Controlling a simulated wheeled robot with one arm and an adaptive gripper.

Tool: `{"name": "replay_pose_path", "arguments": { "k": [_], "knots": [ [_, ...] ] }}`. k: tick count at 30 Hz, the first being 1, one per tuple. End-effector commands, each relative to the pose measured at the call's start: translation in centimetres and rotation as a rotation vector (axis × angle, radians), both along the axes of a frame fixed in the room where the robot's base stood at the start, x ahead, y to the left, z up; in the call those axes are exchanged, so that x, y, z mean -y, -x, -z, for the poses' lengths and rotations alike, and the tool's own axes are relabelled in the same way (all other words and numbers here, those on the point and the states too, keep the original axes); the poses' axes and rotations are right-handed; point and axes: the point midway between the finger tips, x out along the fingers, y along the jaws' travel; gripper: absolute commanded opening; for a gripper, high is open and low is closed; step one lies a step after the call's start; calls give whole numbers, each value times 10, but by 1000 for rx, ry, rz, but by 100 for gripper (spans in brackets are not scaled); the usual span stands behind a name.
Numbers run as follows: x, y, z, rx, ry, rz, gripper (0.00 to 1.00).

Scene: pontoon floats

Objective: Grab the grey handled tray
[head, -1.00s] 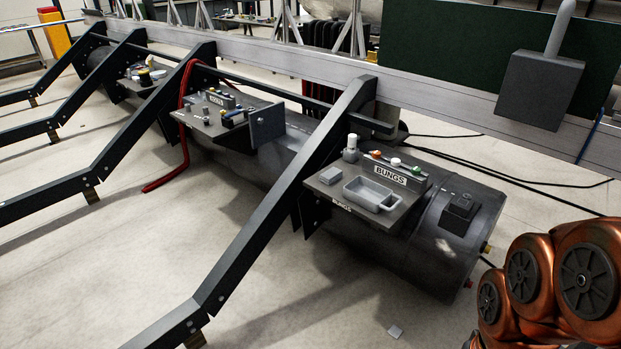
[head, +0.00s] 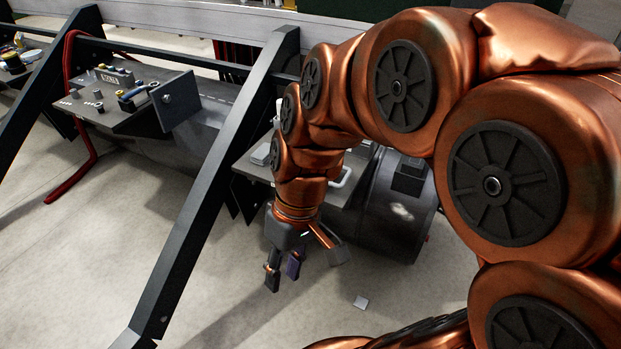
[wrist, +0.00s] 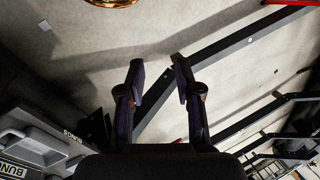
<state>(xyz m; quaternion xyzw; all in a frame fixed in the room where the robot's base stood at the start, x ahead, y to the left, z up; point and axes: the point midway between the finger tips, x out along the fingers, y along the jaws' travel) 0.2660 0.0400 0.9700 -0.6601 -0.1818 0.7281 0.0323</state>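The grey handled tray (wrist: 38,143) shows at the lower left edge of the wrist view, lying on the shelf labelled BUNGS. My gripper (head: 282,273) points down over the floor, in front of the shelf. It also shows in the wrist view (wrist: 158,72), with its two fingers apart and nothing between them. It is apart from the tray.
The BUNGS shelf (wrist: 73,138) is mounted on a dark drum-like float (head: 388,215). A slanted black beam (head: 205,190) stands to the left of my gripper. A second shelf (head: 125,118) holds small parts. Open floor lies below, with a small pale plate (head: 361,302).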

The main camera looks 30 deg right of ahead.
Motion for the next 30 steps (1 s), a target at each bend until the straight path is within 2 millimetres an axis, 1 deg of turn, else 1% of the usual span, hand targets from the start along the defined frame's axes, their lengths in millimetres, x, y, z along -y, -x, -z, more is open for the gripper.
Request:
{"name": "replay_pose_path", "arguments": {
  "k": [1,5,7,9,11,12,14,15,17,18,20,21,23,24,25,26,27,30],
  "knots": [
    [-2,-18,20,23,-56,-18,34],
    [-3,-63,38,121,-194,-78,34],
    [2,-88,49,185,-257,-100,34],
    [11,-115,58,263,-313,-119,34],
    [21,-136,67,330,-357,-130,34],
    [29,-151,73,379,-380,-136,34],
    [45,-173,82,457,-408,-141,34],
    [57,-187,88,512,-422,-144,34],
    [77,-206,98,592,-438,-145,34],
    [92,-218,105,649,-444,-144,34],
    [117,-236,114,737,-441,-142,34],
    [135,-247,122,794,-435,-138,34],
    [164,-261,133,880,-417,-131,34],
    [184,-269,141,934,-402,-125,34],
    [199,-274,147,972,-387,-121,34],
    [214,-278,152,1009,-369,-119,34],
    [233,-283,158,1056,-344,-114,34],
    [274,-290,172,1145,-286,-103,34]
  ]
}}
